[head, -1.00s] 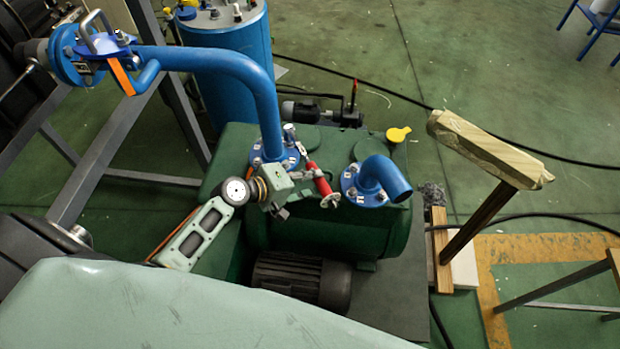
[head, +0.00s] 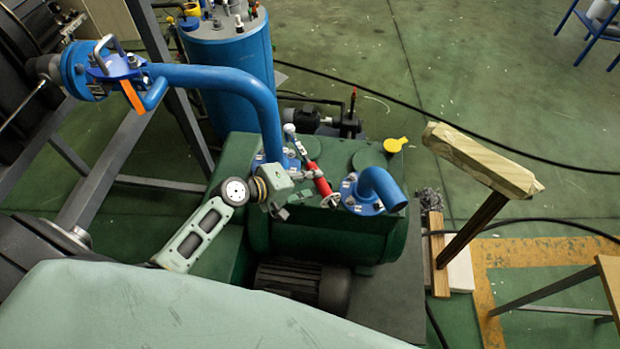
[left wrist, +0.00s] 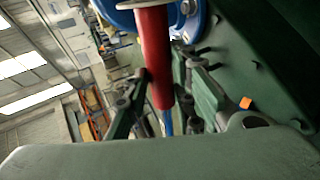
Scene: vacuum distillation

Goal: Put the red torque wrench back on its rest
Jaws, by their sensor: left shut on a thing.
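The red torque wrench (head: 321,186) is above the green pump in the head view, between the blue pipe's flange and the short blue elbow. It slants from upper left to lower right. In the left wrist view its red handle (left wrist: 155,45) runs down between the fingers. My left gripper (head: 280,198) is shut on the wrench; its fingers (left wrist: 164,75) lie on both sides of the handle. Contact between the wrench and the flange behind it cannot be told. I cannot make out which thing is the wrench's rest. My right gripper is not in view.
The green pump (head: 330,235) carries a tall blue pipe (head: 264,105) and a blue elbow (head: 381,188) close to the wrench. A wooden-topped stand (head: 482,160) is at right. A blue tank (head: 230,70) is behind. Open green floor lies at upper right.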

